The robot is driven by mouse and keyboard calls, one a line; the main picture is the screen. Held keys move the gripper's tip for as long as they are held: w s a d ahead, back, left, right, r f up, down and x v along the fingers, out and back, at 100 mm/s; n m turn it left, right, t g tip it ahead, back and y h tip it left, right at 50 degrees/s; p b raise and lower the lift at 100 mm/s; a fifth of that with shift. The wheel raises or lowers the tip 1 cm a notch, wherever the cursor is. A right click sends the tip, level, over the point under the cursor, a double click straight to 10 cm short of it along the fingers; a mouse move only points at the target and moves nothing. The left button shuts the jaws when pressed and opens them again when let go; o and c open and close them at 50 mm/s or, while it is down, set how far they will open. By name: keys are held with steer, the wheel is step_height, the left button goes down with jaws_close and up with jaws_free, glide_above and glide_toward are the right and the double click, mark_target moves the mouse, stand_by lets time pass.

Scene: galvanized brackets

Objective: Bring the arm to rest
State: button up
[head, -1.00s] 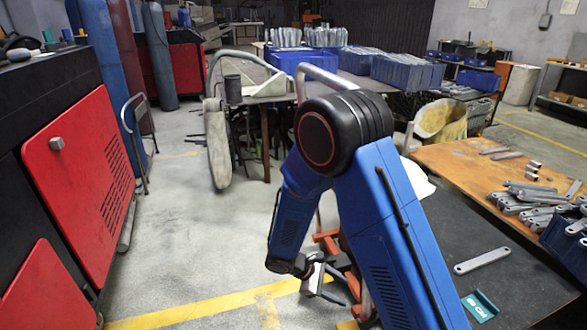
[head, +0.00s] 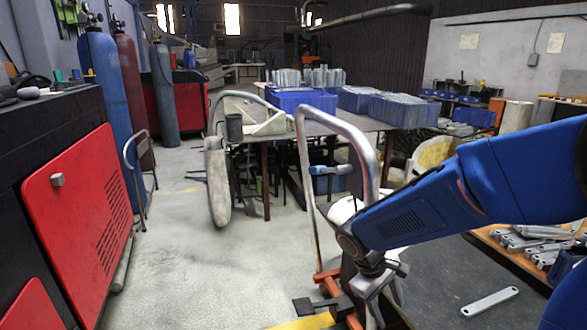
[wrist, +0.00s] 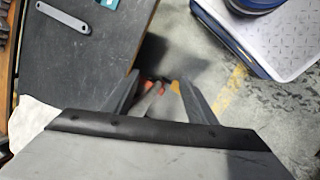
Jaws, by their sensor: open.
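My gripper (head: 378,292) hangs at the lower middle of the head view, at the end of my blue arm, which reaches in from the right. It points down beside the left edge of the dark table mat (head: 440,275). In the wrist view my gripper (wrist: 158,92) has its two fingers spread apart, with nothing held between them. Beyond the fingers are the floor and a blurred orange part. A grey bracket (head: 490,302) lies on the mat, apart from the gripper; it also shows in the wrist view (wrist: 63,18).
A bent metal handle (head: 365,150) on an orange-based cart stands just behind my gripper. Several loose brackets (head: 535,240) lie at the right. A table with blue bins (head: 300,98) stands behind. A red cabinet (head: 75,210) is at the left; open floor (head: 200,265) lies between.

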steer(key=s+d+r+m+t+y, duration=0.2)
steer(key=s+r+m, duration=0.1)
steer(key=s+r, duration=0.3)
steer(key=s+d+r+m+t+y, duration=0.2)
steer(key=s+r+m+t, duration=0.1)
steer(key=s+r, duration=0.4)
steer(key=shift+s+d+r+m+y, duration=0.2)
steer(key=shift+s+d+m+y, duration=0.15)
steer(key=shift+s, duration=1.25)
steer(key=shift+a, duration=0.1)
